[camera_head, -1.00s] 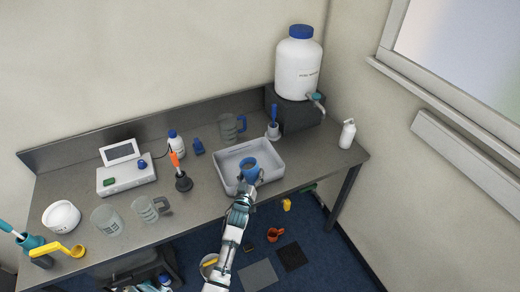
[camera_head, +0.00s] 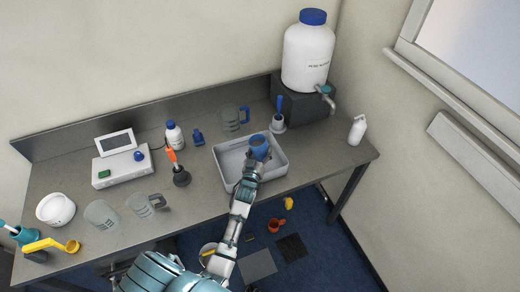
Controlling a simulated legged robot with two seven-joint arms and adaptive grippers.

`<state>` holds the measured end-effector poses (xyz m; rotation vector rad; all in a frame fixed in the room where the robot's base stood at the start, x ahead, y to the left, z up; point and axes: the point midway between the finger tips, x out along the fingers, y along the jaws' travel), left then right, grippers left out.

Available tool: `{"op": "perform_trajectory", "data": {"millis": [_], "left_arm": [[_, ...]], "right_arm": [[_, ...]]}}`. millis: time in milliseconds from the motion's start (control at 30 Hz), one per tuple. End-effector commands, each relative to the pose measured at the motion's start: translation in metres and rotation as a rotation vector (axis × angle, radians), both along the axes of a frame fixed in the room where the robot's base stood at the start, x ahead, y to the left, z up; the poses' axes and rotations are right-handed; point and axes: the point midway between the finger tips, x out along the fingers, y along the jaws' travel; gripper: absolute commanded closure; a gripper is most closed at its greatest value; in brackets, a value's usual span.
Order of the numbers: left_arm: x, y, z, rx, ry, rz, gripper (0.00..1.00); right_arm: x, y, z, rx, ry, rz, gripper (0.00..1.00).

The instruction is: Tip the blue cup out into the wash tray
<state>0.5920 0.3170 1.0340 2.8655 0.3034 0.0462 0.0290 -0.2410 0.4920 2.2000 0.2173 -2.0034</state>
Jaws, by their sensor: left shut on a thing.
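The blue cup (camera_head: 259,143) is held over the wash tray (camera_head: 229,173), above its right-hand part. The cup looks roughly upright with its opening facing up. The wash tray is a light grey, shallow rectangular tub on the table. My left gripper (camera_head: 254,157) is shut on the blue cup from the near side, and the cup partly hides its fingers. I cannot see what is in the cup. My right gripper is out of view.
A large white container (camera_head: 308,58) with a tap stands on a dark block behind the tray. A white bottle (camera_head: 357,130) stands right. Orange and yellow items lie on the floor.

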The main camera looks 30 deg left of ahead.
Motion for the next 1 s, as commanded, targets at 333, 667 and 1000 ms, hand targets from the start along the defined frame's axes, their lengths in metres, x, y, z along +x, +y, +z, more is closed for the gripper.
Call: {"op": "perform_trajectory", "data": {"millis": [333,667,1000], "left_arm": [[0.0,0.0,0.002,-0.001,-0.005,-0.001,0.78],[-0.003,0.001,0.008,-0.145,-0.041,-0.001,0.78],[-0.003,0.0,0.008,-0.144,-0.041,-0.001,0.78]], "right_arm": [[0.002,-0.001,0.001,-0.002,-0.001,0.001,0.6],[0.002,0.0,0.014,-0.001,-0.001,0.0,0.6],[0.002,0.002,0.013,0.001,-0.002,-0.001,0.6]]}}
